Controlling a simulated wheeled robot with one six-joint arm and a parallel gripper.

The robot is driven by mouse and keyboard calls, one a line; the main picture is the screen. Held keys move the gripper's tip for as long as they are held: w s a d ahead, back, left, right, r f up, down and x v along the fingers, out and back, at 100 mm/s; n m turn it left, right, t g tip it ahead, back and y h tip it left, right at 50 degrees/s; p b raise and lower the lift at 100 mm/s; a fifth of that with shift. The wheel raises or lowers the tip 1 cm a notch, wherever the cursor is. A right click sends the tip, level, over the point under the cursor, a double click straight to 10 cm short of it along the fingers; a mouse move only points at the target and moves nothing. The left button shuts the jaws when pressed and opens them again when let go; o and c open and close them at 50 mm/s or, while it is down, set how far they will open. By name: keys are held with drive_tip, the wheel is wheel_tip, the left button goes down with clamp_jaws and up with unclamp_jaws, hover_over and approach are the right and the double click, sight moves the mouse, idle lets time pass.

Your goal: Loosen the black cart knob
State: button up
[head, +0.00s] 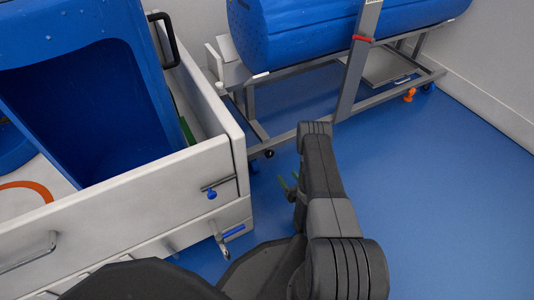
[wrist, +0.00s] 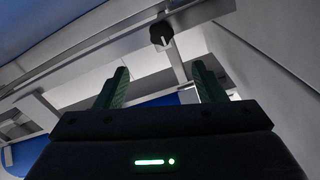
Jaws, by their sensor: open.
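The black cart knob (wrist: 161,33) shows in the wrist view on a grey metal bar, with a light lever or pin beside it. In the head view a small black knob (head: 268,153) sits low on the metal cart frame (head: 284,137); it looks like the same one. My gripper (wrist: 160,84) is open and empty, its two green fingers apart. The knob lies beyond the fingertips, roughly between them in the picture, and nothing touches it. In the head view my gripper (head: 288,188) is low beside the cart, partly hidden behind my dark arm.
A blue tub (head: 330,30) rests on the metal cart. A white-walled carrier (head: 130,200) with a large blue tub (head: 110,110) stands at left, with a blue knob (head: 211,194). An orange part (head: 410,94) is at the cart's right end. Blue floor at right is free.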

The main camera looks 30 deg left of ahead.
sight(271, 155)
drive_tip(key=b+x, duration=0.4)
drive_tip(key=x, duration=0.9)
drive_tip(key=shift+a+b, duration=0.3)
drive_tip(key=shift+a, duration=0.15)
drive_tip(key=c, duration=1)
